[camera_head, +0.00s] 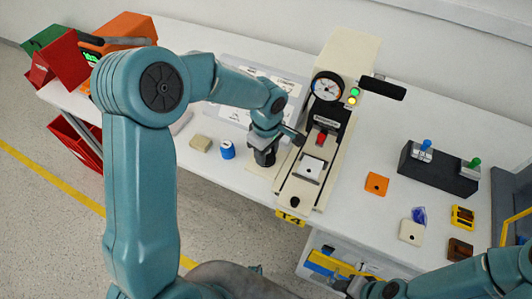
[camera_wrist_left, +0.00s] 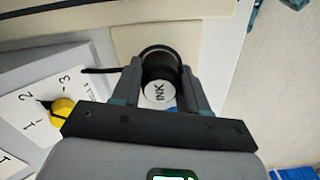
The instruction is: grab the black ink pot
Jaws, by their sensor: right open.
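The black ink pot (camera_head: 264,157) stands at the left side of the press, under my left gripper (camera_head: 275,137). In the left wrist view, the ink pot (camera_wrist_left: 160,68) has a white round label reading INK and sits between the two fingers of my left gripper (camera_wrist_left: 160,85). The fingers flank it closely, and I see no clear gap, but I cannot tell whether both press on it. The arm hides part of the pot in the head view. My right gripper (camera_head: 352,286) is low at the bottom right, open, away from the pot.
The beige press (camera_head: 345,60) with a gauge and black handle stands right of the pot. A black switch box (camera_head: 437,170) and small plates are on the right.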

